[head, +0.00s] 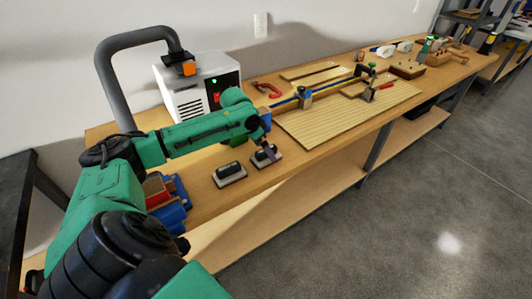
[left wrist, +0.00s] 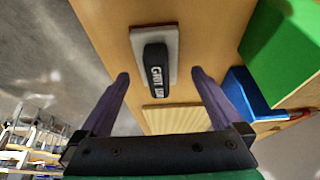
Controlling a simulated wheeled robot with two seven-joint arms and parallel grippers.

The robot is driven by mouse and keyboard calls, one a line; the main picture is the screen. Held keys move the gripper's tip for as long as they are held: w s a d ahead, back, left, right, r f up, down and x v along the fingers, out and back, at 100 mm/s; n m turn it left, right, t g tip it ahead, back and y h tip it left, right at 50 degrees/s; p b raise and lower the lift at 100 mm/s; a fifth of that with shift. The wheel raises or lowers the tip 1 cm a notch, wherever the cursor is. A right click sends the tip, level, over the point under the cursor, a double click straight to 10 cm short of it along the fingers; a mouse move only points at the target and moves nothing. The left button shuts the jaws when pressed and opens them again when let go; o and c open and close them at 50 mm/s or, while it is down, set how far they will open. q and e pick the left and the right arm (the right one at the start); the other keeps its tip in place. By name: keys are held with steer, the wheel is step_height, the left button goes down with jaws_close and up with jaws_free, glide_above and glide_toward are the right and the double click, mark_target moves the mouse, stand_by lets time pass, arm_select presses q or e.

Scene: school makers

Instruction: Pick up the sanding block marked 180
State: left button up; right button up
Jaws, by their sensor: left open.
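Two sanding blocks with black grips on pale bases lie on the wooden bench. One block (head: 230,173) is nearer, to the left; the other block (head: 270,156) is just right of it, directly at my left gripper (head: 265,150). In the left wrist view, a block (left wrist: 155,50) with white "GRIT" lettering on its grip lies between the lines of my open left fingers (left wrist: 159,75). Its number is too blurred to read surely. No grip on it shows. The nearer block's marking is unreadable in the head view. My right gripper is not in view.
A blue bin (head: 174,212) stands at the bench's near end. A white machine (head: 197,85) stands at the back. A ribbed wooden panel (head: 330,125) and a red clamp (head: 268,90) lie farther along. A green object (left wrist: 285,45) is beside the block in the left wrist view.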

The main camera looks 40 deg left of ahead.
arm_select(q)
steer(key=shift+x, duration=1.2)
steer(key=shift+d, duration=0.15)
steer(key=c, duration=1.5)
